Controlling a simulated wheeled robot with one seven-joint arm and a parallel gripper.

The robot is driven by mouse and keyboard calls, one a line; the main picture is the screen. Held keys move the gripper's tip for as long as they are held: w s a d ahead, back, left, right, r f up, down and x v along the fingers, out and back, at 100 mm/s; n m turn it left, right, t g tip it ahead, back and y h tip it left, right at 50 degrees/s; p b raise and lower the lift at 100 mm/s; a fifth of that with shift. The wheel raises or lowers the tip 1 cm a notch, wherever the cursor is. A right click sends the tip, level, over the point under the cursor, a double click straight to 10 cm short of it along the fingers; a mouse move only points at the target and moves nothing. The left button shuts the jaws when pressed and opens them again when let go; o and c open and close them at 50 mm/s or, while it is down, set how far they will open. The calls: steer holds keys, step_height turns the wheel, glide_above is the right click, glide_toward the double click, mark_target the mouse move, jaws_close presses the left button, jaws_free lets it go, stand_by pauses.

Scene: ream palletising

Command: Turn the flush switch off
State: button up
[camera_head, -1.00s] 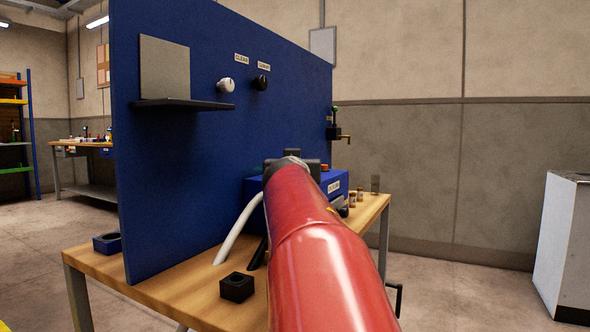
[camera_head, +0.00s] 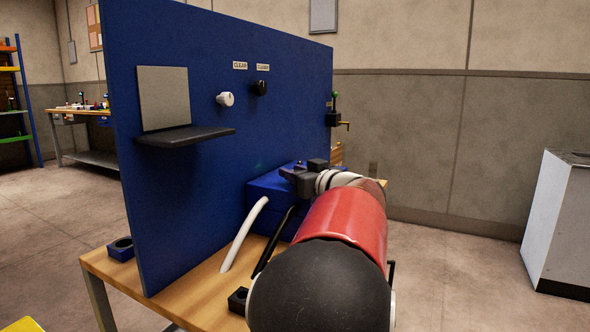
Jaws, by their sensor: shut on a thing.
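My gripper (camera_head: 309,174) is at the top of the blue box (camera_head: 262,197), beside the blue panel (camera_head: 220,110). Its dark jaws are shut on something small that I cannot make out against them. My red arm and its dark joint cover the right side and front of the box. No flush switch can be told apart in this view; it may be hidden behind my gripper or arm.
The panel carries a white knob (camera_head: 225,99), a black knob (camera_head: 260,88) and a dark shelf (camera_head: 185,136). A green-topped valve (camera_head: 334,115) is at the panel's right edge.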

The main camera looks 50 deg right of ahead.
steer(key=shift+n+y, duration=1.5)
steer(key=shift+y, duration=1.1)
steer(key=o, duration=0.9)
steer(key=shift+o, duration=0.2)
steer(key=shift+s, duration=0.1)
steer(key=s+d, duration=0.1)
steer(key=s, duration=0.6)
steer(key=shift+s+b, duration=0.3)
